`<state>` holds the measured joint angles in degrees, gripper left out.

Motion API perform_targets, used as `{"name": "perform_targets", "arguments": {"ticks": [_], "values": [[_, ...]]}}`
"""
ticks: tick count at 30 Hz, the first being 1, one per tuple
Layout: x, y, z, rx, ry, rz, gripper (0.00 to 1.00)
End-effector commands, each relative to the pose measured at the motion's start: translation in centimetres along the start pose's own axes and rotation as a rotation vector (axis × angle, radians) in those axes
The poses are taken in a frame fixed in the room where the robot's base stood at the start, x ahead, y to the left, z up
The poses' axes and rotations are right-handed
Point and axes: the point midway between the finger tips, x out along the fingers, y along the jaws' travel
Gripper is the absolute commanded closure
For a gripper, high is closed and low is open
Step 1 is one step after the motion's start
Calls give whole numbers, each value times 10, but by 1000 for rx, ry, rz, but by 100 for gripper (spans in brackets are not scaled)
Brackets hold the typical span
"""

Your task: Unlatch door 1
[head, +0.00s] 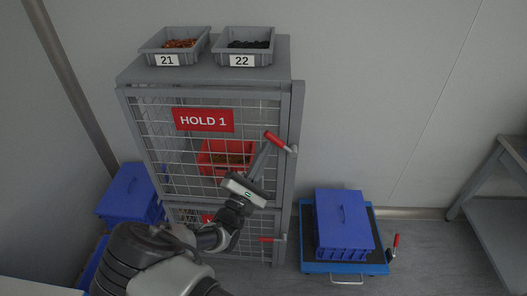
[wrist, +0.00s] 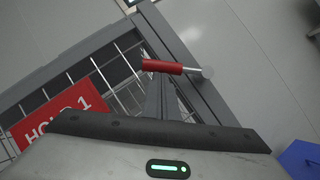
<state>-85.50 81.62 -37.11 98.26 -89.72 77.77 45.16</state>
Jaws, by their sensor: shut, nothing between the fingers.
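Door 1 is the upper wire-mesh door (head: 150,115) of a grey cabinet, with a red "HOLD 1" sign (head: 203,120). Its red latch handle (head: 273,138) is at the door's right edge, tilted down to the right in the head view. In the wrist view the latch handle (wrist: 162,67) lies nearly level, its grey pivot at the right end. My gripper (head: 264,150) is shut and empty, its fingertips close below and left of the handle. In the wrist view the fingers (wrist: 160,95) reach up to the handle; whether they touch it I cannot tell.
A red bin (head: 226,146) stands behind the mesh. Grey bins 21 (head: 166,60) and 22 (head: 241,60) sit on top. A lower door has its own red handle (head: 268,239). A blue cart (head: 365,268) with a blue crate (head: 342,220) stands right; a blue crate (head: 129,192) is left.

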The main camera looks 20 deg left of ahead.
Motion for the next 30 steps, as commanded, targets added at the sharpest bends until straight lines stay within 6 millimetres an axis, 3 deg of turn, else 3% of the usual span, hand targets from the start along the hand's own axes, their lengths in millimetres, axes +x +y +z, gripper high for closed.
{"name": "perform_targets", "arguments": {"ticks": [15, 30], "values": [[25, 11, 37, 400, -3, -269, 100], [36, 5, 54, 621, -2, -416, 100]]}}
